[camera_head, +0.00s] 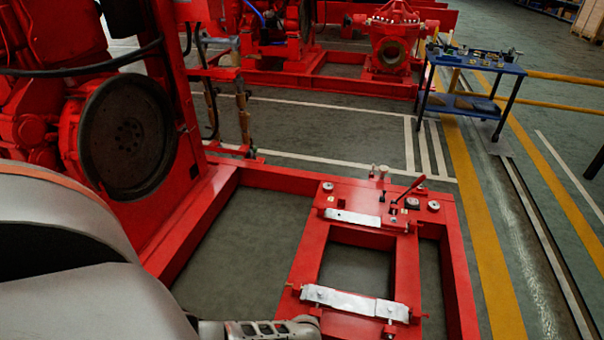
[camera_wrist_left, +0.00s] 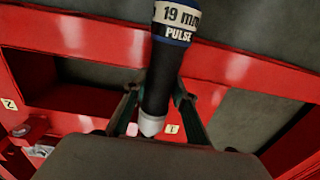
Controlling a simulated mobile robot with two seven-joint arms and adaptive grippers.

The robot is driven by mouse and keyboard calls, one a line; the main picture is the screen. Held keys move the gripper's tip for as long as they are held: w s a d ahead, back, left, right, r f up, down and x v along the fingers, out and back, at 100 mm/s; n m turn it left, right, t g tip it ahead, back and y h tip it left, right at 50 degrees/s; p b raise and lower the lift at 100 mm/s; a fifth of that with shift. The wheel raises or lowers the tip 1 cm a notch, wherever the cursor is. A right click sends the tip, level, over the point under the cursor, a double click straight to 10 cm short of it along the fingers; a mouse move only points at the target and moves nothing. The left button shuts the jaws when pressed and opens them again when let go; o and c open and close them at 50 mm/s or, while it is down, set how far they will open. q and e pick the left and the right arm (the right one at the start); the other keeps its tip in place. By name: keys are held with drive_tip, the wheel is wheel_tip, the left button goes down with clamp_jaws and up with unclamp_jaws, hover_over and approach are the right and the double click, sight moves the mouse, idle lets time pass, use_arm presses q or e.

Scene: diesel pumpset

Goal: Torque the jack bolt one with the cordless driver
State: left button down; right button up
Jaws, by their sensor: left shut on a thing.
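In the left wrist view my left gripper (camera_wrist_left: 155,100) is shut on the cordless driver (camera_wrist_left: 158,75), with a finger on each side of its dark barrel. A pale band on it reads "19 m…" and "PULSE", cut off by the frame's top edge. A yellow tag "1" (camera_wrist_left: 171,129) shows on the red frame beside the driver's pale lower end. I cannot tell whether they touch. Jack bolt one is not clearly visible there. In the head view small red jack bolts sit around the near silver plate (camera_head: 350,301); their numbers are unreadable. My right gripper is not in view.
The red base frame (camera_head: 458,265) has open gaps over the floor. A red-handled lever (camera_head: 407,190) rises near the far silver plate (camera_head: 352,217). A large dark flywheel (camera_head: 128,137) stands left. A blue tool cart (camera_head: 480,62) stands at the back right.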

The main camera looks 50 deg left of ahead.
use_arm(q)
drive_tip(key=shift+w+a, duration=0.15)
drive_tip(key=shift+w, duration=0.2)
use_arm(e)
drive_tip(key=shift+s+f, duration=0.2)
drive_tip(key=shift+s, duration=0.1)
use_arm(q)
drive_tip(key=shift+w+a+r, duration=0.15)
drive_tip(key=shift+w+a, duration=0.05)
drive_tip(key=shift+w, duration=0.05)
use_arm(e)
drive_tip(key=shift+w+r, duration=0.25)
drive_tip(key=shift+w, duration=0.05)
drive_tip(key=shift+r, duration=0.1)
